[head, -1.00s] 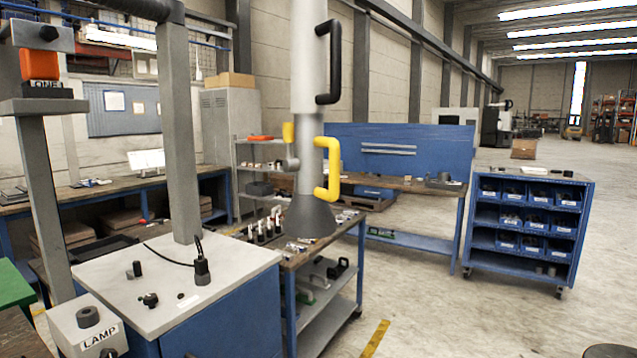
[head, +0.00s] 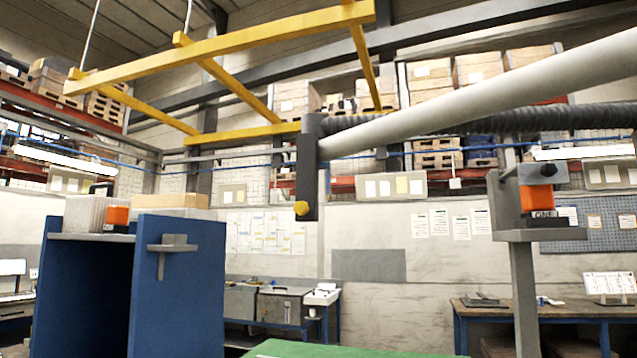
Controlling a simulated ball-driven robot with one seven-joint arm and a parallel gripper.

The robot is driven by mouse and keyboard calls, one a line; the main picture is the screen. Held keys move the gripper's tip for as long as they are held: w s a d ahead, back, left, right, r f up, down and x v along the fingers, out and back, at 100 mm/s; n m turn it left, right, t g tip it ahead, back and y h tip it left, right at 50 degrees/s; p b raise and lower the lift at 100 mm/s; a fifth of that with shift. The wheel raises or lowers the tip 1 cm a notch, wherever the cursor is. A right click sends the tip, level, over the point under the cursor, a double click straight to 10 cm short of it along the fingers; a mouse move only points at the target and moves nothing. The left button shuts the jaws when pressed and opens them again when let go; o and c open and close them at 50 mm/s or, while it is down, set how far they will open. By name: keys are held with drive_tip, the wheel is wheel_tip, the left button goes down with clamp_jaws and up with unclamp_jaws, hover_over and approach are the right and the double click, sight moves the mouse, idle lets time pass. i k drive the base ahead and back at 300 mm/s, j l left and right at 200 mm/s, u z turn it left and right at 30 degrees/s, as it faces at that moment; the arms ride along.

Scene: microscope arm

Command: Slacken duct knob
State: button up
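A pale tube (head: 490,92) comes in from the upper right and ends at a dark grey upright joint block (head: 307,165). A small yellow knob-like piece (head: 301,208) sits at the lower end of this block. I cannot tell whether it is the duct knob. A black corrugated hose (head: 450,121) runs behind the tube. The duct hood with its yellow handle, seen a second ago, is out of view. My gripper is not in view.
A blue cabinet (head: 180,275) with an orange block (head: 116,216) stands at the left. A grey post (head: 526,290) carries another orange block (head: 537,198) at the right. A yellow overhead frame (head: 230,45) crosses above. A green surface (head: 340,350) lies at the bottom edge.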

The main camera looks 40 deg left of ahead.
sight(301, 208)
drive_tip(key=i+j+u, duration=0.1)
drive_tip(key=j+u, duration=0.25)
drive_tip(key=u, duration=0.15)
drive_tip(key=i+j+u, duration=0.2)
drive_tip(key=u, duration=0.3)
drive_tip(key=i+j+u, duration=0.2)
drive_tip(key=i+j, duration=0.8)
